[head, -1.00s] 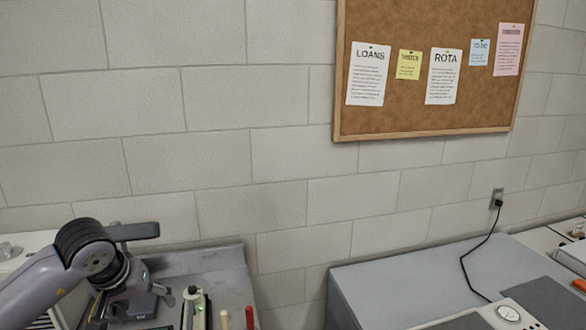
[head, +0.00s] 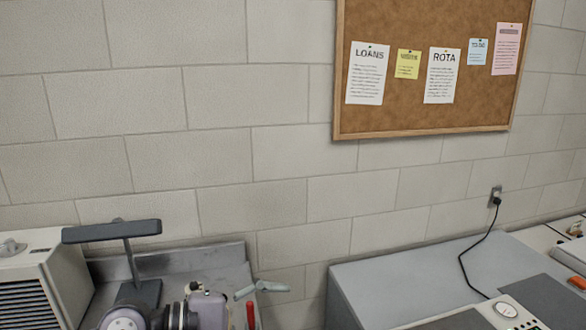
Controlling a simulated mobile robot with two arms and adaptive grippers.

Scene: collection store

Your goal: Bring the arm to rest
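My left arm shows at the bottom left of the head view, low over the grey bench (head: 215,268), with its purple-grey links cut off by the lower edge. I cannot make out its gripper fingers clearly or whether they hold anything. A pale grey-green piece (head: 262,287) shows just right of the arm; I cannot tell whether it is part of the gripper or a separate thing. My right arm and gripper are out of view.
A dark T-shaped stand (head: 112,231) rises from the bench. A vented pale box (head: 22,275) stands left of it. A red handle (head: 251,315) is near the bench's right side. A grey cabinet top (head: 400,272) lies right, beyond a gap. A corkboard (head: 430,115) hangs above.

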